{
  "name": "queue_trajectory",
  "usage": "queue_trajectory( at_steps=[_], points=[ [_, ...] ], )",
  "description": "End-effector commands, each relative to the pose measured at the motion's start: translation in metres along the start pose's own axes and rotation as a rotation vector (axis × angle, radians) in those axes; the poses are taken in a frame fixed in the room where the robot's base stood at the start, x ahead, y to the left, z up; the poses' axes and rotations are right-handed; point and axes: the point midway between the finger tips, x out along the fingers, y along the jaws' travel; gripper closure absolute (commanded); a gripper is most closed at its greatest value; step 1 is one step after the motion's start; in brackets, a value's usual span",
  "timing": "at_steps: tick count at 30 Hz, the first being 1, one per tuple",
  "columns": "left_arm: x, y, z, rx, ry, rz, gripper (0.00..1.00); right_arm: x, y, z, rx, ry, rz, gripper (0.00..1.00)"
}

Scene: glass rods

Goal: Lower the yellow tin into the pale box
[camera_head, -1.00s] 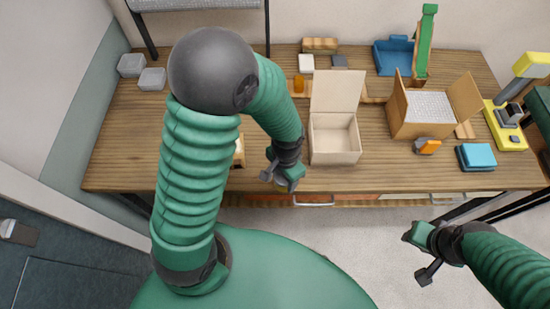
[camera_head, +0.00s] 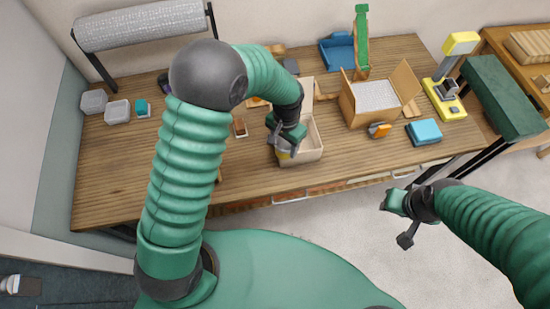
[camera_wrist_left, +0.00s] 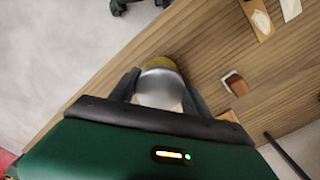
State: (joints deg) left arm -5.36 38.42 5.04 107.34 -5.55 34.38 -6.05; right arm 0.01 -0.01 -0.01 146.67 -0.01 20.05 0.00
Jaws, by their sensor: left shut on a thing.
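The pale box (camera_head: 312,152) stands open near the table's front edge in the head view, its lid raised at the back. My left gripper (camera_head: 285,146) overlaps the box's left part and hides some of its inside. It is shut on the yellow tin (camera_head: 282,156), of which a small yellow part shows below the fingers. My right gripper (camera_head: 401,220) is open and empty, in front of the table.
A brown carton (camera_head: 362,118) with open flaps stands right of the pale box. An orange-and-grey item (camera_head: 380,130) and a blue stack (camera_head: 424,132) lie nearby. The table's left front is clear.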

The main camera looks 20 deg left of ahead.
Motion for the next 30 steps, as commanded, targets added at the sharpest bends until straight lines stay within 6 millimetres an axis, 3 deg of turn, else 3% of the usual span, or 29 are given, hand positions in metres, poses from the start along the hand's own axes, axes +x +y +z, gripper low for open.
queue_trajectory(
  at_steps=[2,9,13,18,30],
  points=[
    [-0.008,-0.004,-0.018,-0.001,0.001,0.000,0.91,-0.009,0.000,-0.002,0.000,0.000,0.000,0.64],
    [-0.005,-0.015,-0.072,0.000,0.001,0.000,0.91,-0.009,0.000,-0.002,0.000,-0.001,0.000,0.64],
    [-0.003,-0.019,-0.092,0.000,0.001,0.000,0.91,-0.007,0.000,-0.002,0.000,0.000,0.000,0.64],
    [-0.002,-0.021,-0.102,0.000,-0.001,0.000,0.91,-0.006,0.000,-0.001,0.000,0.000,0.000,0.64],
    [-0.003,-0.021,-0.103,0.000,0.000,0.000,0.91,-0.007,0.000,-0.002,0.000,0.000,0.000,0.64]
  ],
)
